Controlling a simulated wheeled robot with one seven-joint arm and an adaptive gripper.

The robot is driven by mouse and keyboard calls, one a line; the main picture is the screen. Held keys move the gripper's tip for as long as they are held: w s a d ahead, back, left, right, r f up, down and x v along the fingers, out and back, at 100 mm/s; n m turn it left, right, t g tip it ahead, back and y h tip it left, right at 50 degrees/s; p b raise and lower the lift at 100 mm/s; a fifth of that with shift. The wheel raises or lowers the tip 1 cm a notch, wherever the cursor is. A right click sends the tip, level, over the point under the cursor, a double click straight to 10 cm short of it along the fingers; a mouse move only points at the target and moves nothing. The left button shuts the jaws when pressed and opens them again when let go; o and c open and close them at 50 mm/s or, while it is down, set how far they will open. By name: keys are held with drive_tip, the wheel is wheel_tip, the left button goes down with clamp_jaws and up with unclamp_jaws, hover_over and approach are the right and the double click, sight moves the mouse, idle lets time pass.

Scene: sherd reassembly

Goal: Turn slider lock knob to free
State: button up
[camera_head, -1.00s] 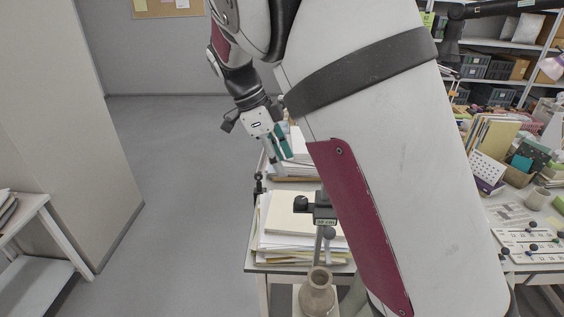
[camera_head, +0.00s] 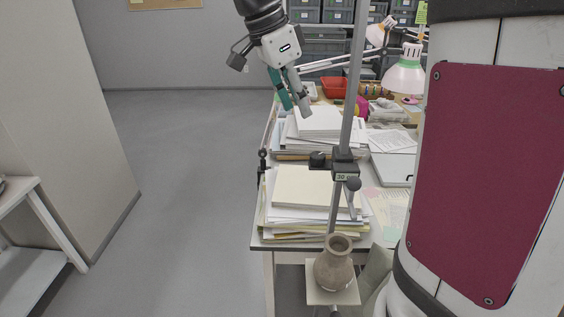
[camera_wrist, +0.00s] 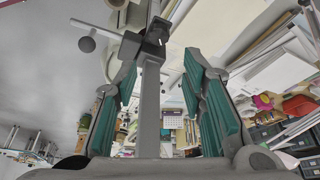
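The slider (camera_head: 345,167) is a dark block on an upright metal post (camera_head: 352,90), with a small label on its front. A black knob (camera_head: 317,159) sticks out on its left and a grey ball-ended knob (camera_head: 354,184) hangs at its lower right. I cannot tell which is the lock knob or how it is turned. My gripper (camera_head: 296,108) is open and empty, above and left of the slider, apart from it. In the wrist view, the post (camera_wrist: 149,105) runs between the spread teal-padded fingers, with the slider (camera_wrist: 153,44) beyond the fingertips.
A brown vase (camera_head: 334,268) stands on a small platform (camera_head: 318,296) below the slider. Paper stacks (camera_head: 306,188) cover the table behind the post. A desk lamp (camera_head: 404,76) stands farther back. Open floor (camera_head: 185,180) lies to the left.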

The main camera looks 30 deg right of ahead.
sight(317, 155)
drive_tip(key=p+x, duration=0.1)
drive_tip(key=x, duration=1.2)
drive_tip(key=shift+s+d+f, duration=0.1)
drive_tip(key=shift+f, duration=0.25)
drive_tip(key=c, duration=0.9)
